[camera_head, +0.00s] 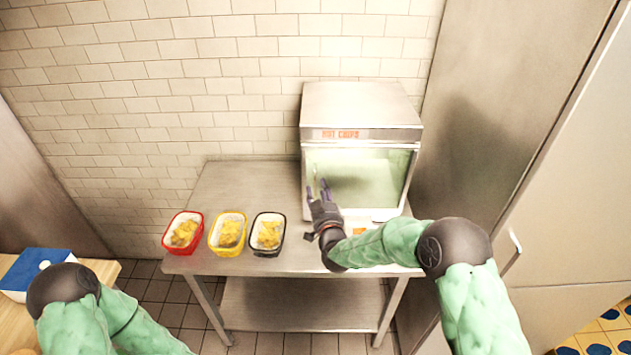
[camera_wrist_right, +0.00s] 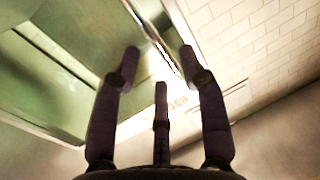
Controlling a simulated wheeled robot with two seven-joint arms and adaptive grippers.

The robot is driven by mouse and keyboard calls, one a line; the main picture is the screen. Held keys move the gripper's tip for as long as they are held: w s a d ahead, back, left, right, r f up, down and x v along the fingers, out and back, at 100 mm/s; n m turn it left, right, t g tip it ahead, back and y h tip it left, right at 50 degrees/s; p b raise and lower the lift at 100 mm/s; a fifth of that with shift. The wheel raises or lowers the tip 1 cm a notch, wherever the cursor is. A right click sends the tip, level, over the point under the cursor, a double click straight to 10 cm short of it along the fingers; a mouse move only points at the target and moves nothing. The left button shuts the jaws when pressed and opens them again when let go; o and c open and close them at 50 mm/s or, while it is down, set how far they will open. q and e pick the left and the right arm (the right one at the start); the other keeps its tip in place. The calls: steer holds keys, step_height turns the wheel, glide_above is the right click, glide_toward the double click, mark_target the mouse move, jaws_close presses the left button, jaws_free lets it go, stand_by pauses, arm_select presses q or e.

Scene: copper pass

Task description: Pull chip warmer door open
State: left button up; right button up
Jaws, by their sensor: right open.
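The chip warmer (camera_head: 362,110) is a steel box with red "HOT CHIPS" lettering, standing at the right of the steel table. Its front door (camera_head: 372,180) is a pale green glass panel in a light frame and looks shut. My right gripper (camera_head: 318,188) is open and empty in front of the door's left part, its fingers pointing up. In the right wrist view the spread fingers (camera_wrist_right: 160,75) have the greenish glass to the left and a bright metal edge beyond them. I cannot tell whether they touch the door. My left gripper is out of view; only my left arm shows.
Red (camera_head: 183,234), yellow (camera_head: 228,234) and black (camera_head: 268,234) tubs of food stand along the front of the steel table (camera_head: 235,185). A tall steel cabinet (camera_head: 495,110) is close on the right. A blue-and-white box (camera_head: 35,272) sits on a wooden surface at left.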

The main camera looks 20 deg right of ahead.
mark_target(316, 181)
steer(key=shift+w+d, duration=0.15)
steer(key=shift+w, duration=1.1)
steer(key=shift+w+d, duration=0.1)
steer(key=shift+w, duration=1.1)
steer(key=shift+c, duration=0.2)
jaws_close()
